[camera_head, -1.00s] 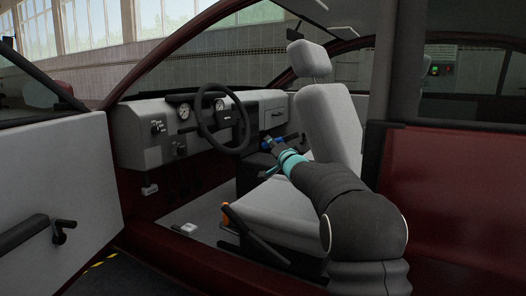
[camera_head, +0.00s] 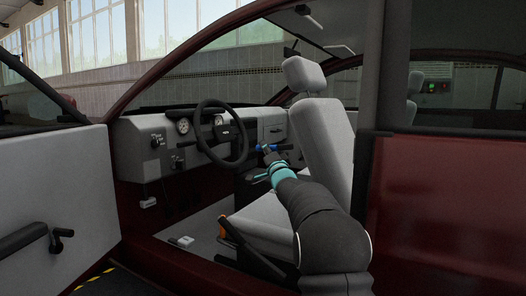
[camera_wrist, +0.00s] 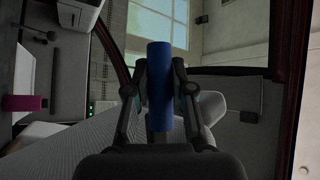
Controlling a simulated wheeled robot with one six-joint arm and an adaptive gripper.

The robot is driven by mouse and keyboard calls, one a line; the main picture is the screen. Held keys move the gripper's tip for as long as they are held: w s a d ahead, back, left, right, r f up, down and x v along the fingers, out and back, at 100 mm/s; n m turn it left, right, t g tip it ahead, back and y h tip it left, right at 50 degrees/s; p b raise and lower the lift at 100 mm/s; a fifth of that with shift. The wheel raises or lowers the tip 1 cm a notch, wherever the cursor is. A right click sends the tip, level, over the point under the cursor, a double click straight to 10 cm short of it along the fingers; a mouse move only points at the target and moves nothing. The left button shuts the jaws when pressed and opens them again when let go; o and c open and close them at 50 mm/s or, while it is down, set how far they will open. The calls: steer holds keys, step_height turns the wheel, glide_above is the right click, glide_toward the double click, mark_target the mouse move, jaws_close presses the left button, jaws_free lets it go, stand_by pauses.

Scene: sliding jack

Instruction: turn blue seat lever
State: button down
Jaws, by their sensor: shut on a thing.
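My gripper (camera_head: 270,152) is inside the car, in front of the grey seat (camera_head: 325,135). Its two fingers, seen in the wrist view (camera_wrist: 160,95), are shut on a blue cylindrical handle (camera_wrist: 160,75). The handle passes between the fingers and sticks out beyond them. In the head view the blue handle (camera_head: 265,148) shows as a short, nearly level bar at my fingertips, above the seat cushion. Whether the handle is joined to the seat cannot be seen. My arm hides part of the cushion.
The steering wheel (camera_head: 222,133) and dashboard (camera_head: 150,140) stand left of my gripper. An orange-tipped lever (camera_head: 222,228) is at the seat's near base. The open door (camera_head: 60,190) is at left. A magenta cylinder (camera_wrist: 24,103) shows in the wrist view.

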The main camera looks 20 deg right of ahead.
steer(key=c, duration=1)
jaws_free()
steer(key=shift+d, duration=0.15)
steer(key=shift+s, duration=0.1)
steer(key=v, duration=1.1)
steer(key=shift+s+f, duration=0.2)
steer(key=shift+s, duration=0.15)
